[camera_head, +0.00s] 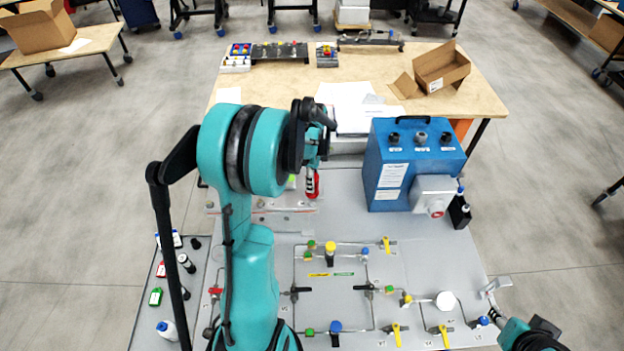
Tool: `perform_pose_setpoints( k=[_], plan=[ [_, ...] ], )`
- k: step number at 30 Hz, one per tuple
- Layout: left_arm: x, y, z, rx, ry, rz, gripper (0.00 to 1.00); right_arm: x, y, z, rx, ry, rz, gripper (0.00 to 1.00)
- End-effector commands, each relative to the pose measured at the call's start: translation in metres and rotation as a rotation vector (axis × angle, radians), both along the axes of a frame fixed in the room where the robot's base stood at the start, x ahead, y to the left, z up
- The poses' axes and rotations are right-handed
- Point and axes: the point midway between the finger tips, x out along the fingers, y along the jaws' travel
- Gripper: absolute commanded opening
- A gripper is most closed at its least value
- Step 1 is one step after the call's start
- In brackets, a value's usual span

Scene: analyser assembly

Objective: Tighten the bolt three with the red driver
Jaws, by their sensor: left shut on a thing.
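My left gripper (314,163) is beyond my raised left arm, near the middle of the view. It is shut on the red driver (312,184), which hangs below it, roughly upright. My arm and wrist hide most of the fingers. The driver is over the back of the grey panel, near a pale strip (285,222) with small fittings. Its tip and any contact are too small to tell. I cannot single out bolt three. My right arm's end (513,331) shows at the lower right corner, and its fingers are not clear.
A blue analyser box (409,160) stands right of the driver. Pipes and valves with yellow handles (397,333) cover the front panel. Small bottles (156,297) stand at the left. A wooden table (275,88) with an open cardboard box (440,69) is behind.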

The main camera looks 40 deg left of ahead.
Motion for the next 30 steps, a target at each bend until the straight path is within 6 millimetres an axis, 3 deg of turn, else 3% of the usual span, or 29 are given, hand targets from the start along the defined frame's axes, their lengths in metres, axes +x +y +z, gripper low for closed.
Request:
perform_pose_setpoints(
  k=[7,21,25,30],
  plan=[
    [0.000,0.000,-0.001,0.000,0.000,-0.081,0.00,0.000,0.000,-0.004,0.000,0.000,0.000,0.40],
    [0.001,0.000,-0.002,0.000,-0.001,-0.887,0.00,0.000,0.000,-0.026,0.000,0.000,0.000,0.40],
    [0.001,0.000,-0.001,0.000,-0.001,-1.022,0.00,0.000,0.000,-0.028,0.000,0.000,0.000,0.40],
    [0.001,0.000,0.000,0.000,-0.001,-1.055,0.00,0.000,0.000,-0.027,0.000,0.000,0.000,0.40]
  ],
)
